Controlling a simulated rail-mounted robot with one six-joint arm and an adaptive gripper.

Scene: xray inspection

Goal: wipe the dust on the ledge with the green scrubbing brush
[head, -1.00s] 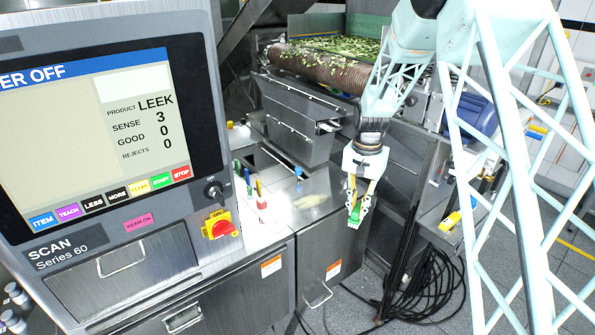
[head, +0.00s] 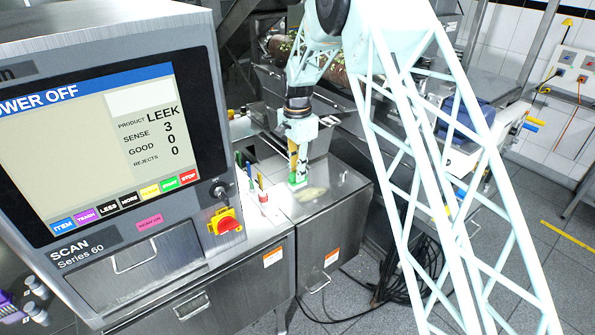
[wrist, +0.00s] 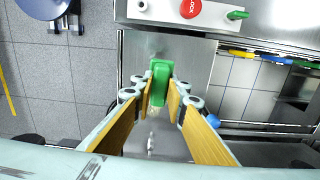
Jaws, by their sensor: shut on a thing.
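My gripper (head: 297,168) is shut on the green scrubbing brush (head: 298,181) and holds it pointing down over the steel ledge (head: 345,187). A pale patch of dust (head: 313,195) lies on the ledge, just right of and in front of the brush. I cannot tell whether the bristles touch the ledge. In the wrist view the green brush (wrist: 161,78) sits between the yellow-padded fingers of my gripper (wrist: 163,100), above the bare steel. The bristles are hidden there.
The scanner console (head: 100,130) stands close on the left, with a red-and-yellow switch (head: 225,221). Black cables (head: 400,275) lie on the floor at right. A blue motor (head: 468,115) is further right.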

